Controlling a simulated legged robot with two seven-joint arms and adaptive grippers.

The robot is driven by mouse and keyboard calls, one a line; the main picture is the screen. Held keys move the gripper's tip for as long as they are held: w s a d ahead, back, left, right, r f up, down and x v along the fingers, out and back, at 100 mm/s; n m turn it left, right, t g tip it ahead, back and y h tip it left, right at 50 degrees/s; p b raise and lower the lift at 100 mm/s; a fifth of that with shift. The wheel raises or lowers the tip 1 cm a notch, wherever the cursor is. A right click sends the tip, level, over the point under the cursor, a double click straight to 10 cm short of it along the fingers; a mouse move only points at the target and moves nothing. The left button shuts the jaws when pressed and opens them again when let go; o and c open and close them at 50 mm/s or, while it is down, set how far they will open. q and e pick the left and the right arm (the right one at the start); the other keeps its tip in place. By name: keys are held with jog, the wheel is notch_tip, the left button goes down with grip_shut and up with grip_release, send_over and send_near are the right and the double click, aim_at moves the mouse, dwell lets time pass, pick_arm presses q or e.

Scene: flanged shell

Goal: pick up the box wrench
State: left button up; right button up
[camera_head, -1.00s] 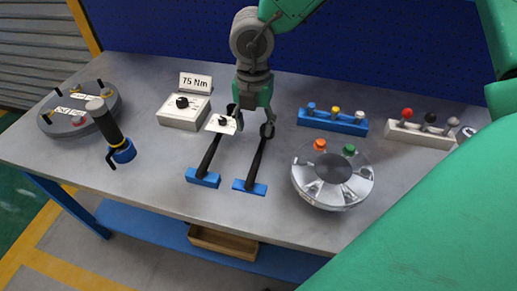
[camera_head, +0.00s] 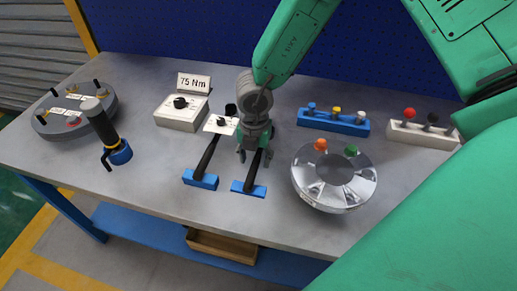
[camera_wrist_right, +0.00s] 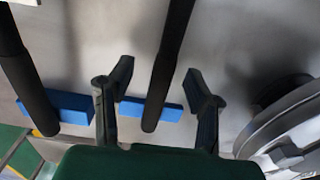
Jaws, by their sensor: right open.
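Two black-handled tools lie side by side on the bench, each near end in a blue rest. The right one, the box wrench (camera_head: 252,172), had a ring head earlier; that end is now hidden behind my arm. My right gripper (camera_head: 254,157) is open over its handle, fingers pointing toward the bench. In the wrist view the wrench handle (camera_wrist_right: 166,65) runs between the two spread fingers (camera_wrist_right: 160,84), with a gap on each side. The other tool (camera_head: 208,156), with a white dial plate at its head, lies to the left. My left gripper is not in view.
A silver flanged shell (camera_head: 334,178) stands close to the right of the gripper. A blue rack (camera_head: 333,124) and a white rack (camera_head: 420,135) are behind it. A white 75 Nm box (camera_head: 182,115), a black-and-blue tool (camera_head: 108,135) and a grey disc (camera_head: 72,118) are left.

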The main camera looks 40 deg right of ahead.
aim_at(257, 158)
jog(key=shift+d+f, duration=0.15)
jog(key=shift+f, duration=0.5)
jog(key=shift+d+f, duration=0.2)
jog(key=shift+d, duration=0.1)
jog(key=shift+a, duration=0.2)
grip_shut()
jog(key=shift+w+a+r, duration=0.1)
jog(key=shift+a, duration=0.05)
notch_tip(257, 158, up, 9)
jog(key=shift+r+p, duration=0.1)
jog(key=shift+p, duration=0.3)
jog(key=shift+r, duration=0.4)
jog(key=shift+f, duration=0.1)
